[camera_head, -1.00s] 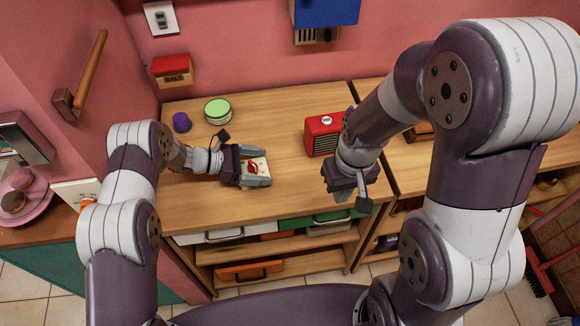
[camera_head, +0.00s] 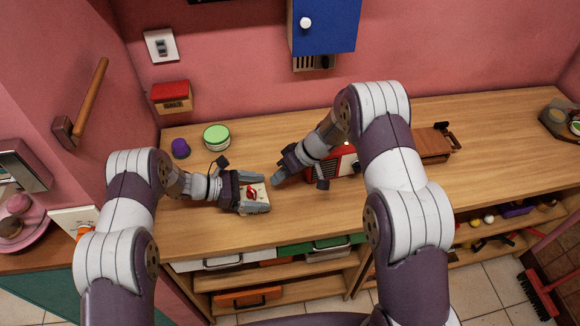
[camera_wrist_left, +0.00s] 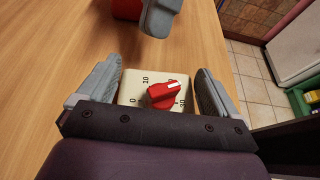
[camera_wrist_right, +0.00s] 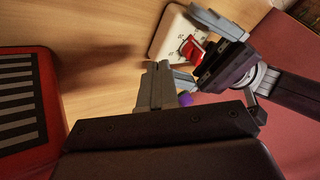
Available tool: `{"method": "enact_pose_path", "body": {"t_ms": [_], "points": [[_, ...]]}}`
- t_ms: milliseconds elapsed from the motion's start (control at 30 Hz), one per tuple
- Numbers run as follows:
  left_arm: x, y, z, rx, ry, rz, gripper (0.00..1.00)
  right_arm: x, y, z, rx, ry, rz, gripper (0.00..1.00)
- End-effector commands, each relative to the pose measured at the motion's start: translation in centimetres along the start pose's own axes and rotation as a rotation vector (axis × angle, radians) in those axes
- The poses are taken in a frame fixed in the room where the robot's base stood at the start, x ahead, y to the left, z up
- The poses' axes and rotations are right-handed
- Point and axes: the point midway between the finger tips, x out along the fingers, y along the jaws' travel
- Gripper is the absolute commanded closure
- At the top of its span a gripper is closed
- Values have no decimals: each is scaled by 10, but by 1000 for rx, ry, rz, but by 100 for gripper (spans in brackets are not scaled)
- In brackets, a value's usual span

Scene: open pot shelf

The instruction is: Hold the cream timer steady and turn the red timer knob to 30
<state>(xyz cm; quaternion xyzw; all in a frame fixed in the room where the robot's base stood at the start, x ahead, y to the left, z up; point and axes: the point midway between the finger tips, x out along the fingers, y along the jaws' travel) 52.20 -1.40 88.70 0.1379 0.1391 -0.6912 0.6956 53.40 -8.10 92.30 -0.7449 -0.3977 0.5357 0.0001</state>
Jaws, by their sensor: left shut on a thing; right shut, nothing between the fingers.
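The cream timer (camera_head: 257,199) lies on the wooden counter with its dial face up. My left gripper (camera_head: 264,194) is shut on it, one finger on each side, as the left wrist view (camera_wrist_left: 156,92) shows. The red knob (camera_wrist_left: 163,94) sits on the timer's face, with a white pointer mark toward the upper right. Printed numbers 0, 10 and 30 show around it; the knob covers part of the face. My right gripper (camera_head: 277,180) is shut and empty, close to the right of the timer and apart from it. The timer and knob (camera_wrist_right: 191,49) also show in the right wrist view.
A red radio-like box (camera_head: 347,163) stands right behind my right gripper. A green-lidded tin (camera_head: 216,137) and a purple cup (camera_head: 180,148) stand at the back left. A wooden board (camera_head: 430,143) lies farther right. The counter front beside the timer is clear.

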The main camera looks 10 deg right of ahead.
Motion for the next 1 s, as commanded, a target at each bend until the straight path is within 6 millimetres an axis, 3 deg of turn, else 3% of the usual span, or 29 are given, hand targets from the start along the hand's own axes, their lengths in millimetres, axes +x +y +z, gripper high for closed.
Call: {"method": "enact_pose_path", "body": {"t_ms": [67, 300, 767, 1000], "points": [[0, 0, 0, 0, 1, 0, 46, 17, 0, 1, 0, -2, -1, 100], [0, 0, -1, 0, 1, 1, 46, 30, -30, 0, -1, 0, 1, 100], [0, 0, 0, 1, 1, 1, 46, 33, -36, 0, 6, 4, 4, 100], [0, 0, 0, 1, 1, 1, 46, 38, -51, 5, 108, 58, 57, 100]]}}
